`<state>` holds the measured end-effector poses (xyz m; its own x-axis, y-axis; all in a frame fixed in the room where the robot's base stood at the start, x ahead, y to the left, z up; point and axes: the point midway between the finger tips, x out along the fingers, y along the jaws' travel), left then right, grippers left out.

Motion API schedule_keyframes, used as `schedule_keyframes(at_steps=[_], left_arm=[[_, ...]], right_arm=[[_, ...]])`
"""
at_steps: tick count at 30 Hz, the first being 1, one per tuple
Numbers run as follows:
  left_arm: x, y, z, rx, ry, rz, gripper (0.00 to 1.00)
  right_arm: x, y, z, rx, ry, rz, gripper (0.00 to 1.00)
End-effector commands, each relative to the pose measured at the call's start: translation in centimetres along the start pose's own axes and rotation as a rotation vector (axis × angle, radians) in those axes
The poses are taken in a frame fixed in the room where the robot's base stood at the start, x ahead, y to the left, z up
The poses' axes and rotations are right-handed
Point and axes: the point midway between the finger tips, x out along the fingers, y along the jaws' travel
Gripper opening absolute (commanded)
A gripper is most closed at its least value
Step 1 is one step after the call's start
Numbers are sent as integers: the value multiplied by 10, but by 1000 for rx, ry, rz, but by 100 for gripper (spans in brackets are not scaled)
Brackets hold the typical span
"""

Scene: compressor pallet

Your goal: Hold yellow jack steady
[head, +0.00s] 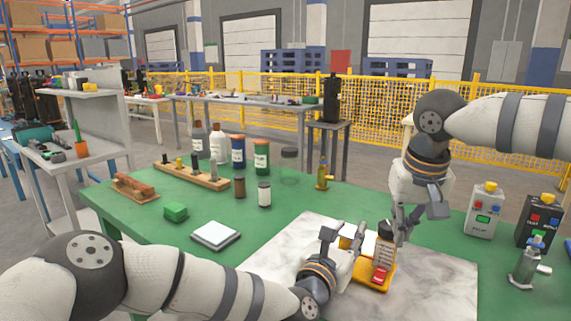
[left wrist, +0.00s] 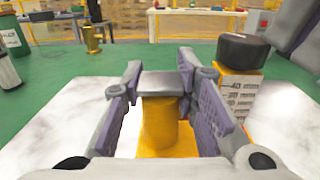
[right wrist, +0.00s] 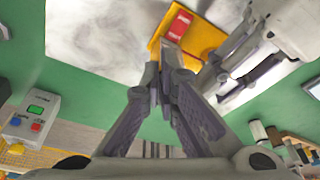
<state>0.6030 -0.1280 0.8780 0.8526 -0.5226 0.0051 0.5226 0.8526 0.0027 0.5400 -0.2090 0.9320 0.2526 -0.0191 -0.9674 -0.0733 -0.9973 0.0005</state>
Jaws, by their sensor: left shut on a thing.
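The yellow jack (head: 371,284) stands on the pale marbled slab, with a red part on its base and a black-capped, labelled column (head: 385,249). My left gripper (head: 347,244) reaches it from the left. In the left wrist view, its fingers (left wrist: 160,95) are shut around the jack's yellow cylinder (left wrist: 160,128), which has a flat grey top. The black-capped column (left wrist: 239,80) stands to the right of the fingers. My right gripper (head: 400,228) is just right of the column; its fingertips (right wrist: 165,70) look together with nothing visible between them. The jack's base (right wrist: 205,38) lies beyond them.
The marbled slab (head: 300,232) lies on the green table (head: 110,200). Two control boxes (head: 485,211) and (head: 538,220) stand at the right. A white square pad (head: 215,235), a green block (head: 176,212) and several bottles stand left and behind. The slab's front is mostly clear.

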Motion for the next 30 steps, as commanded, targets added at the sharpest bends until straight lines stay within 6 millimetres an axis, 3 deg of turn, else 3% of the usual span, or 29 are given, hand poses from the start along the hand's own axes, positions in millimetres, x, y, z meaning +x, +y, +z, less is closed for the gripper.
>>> schedule_keyframes(at_steps=[1,30], left_arm=[[-2,-3,-13,0,22,-9,0],[-2,-4,-14,-2,23,-9,0]], right_arm=[[7,-4,4,-5,-14,-2,0],[8,-26,0,-4,-11,-1,0]])
